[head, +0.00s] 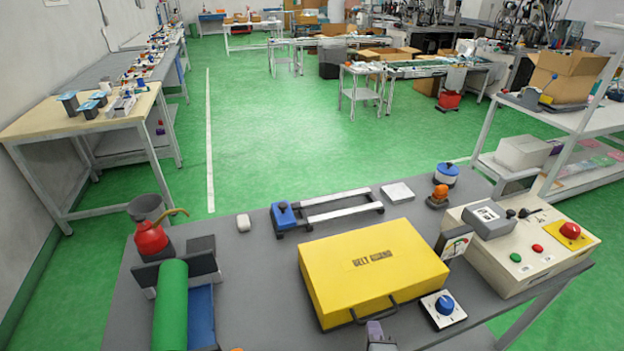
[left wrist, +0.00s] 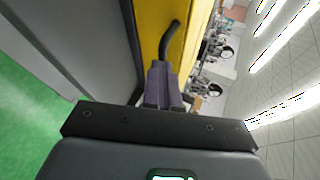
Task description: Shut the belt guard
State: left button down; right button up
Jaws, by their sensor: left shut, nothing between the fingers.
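The yellow belt guard (head: 375,265) lies flat on the grey table, its lettered top face up and its black handle (head: 374,309) on the near side. I see no gap under its lid in the head view. My left gripper (head: 376,330) is at the bottom edge, just in front of the handle. In the left wrist view its purple fingers (left wrist: 164,80) are closed together, near the black handle (left wrist: 176,38) on the yellow face. I cannot tell whether they touch the handle. My right gripper is not in view.
Right of the guard are a blue knob (head: 444,305) and a control box (head: 515,245) with buttons. Behind it is a rail frame (head: 340,205) with a blue block. A green roller (head: 171,305) and a red oil can (head: 150,238) stand at left. Bare table lies left of the guard.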

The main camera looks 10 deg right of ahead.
pick_arm(q)
jog(key=shift+a+f, duration=0.1)
jog(key=shift+f, duration=0.3)
jog(key=shift+r, duration=0.1)
